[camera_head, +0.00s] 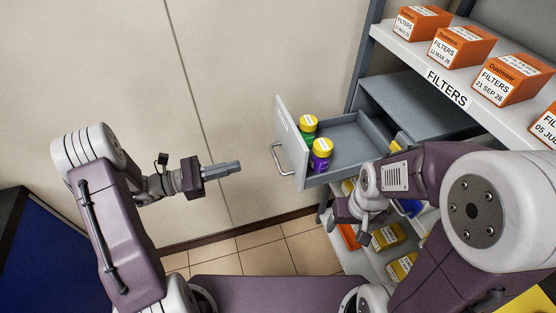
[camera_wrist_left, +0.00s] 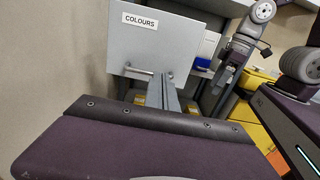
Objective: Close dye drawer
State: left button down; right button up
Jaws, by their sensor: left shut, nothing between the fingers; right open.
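The grey dye drawer (camera_head: 337,143) stands pulled out from the shelf unit in the head view. Its pale front has a bar handle (camera_head: 279,160). The left wrist view shows that front (camera_wrist_left: 165,50) with a "COLOURS" label. Two yellow-capped bottles, one green (camera_head: 307,129) and one purple (camera_head: 320,155), stand in the drawer just behind the front. My left gripper (camera_head: 238,167) is shut and empty, left of the handle and apart from it in the head view; its fingers point toward the drawer. My right gripper (camera_head: 347,214) is open, below the drawer in the picture, partly hidden by its own arm.
Orange filter boxes (camera_head: 460,47) stand on the upper shelf (camera_head: 405,50) at the right. Yellow boxes (camera_head: 388,236) and an orange one sit on lower shelves under the drawer. A plain wall (camera_head: 220,80) stands behind. The tiled floor between wall and shelves looks clear.

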aim_at(290, 153)
pick_arm(q)
jog(key=p+x, duration=0.1)
jog(key=x, duration=1.3)
jog(key=shift+d, duration=0.15)
pick_arm(e)
jog(key=shift+r, duration=0.75)
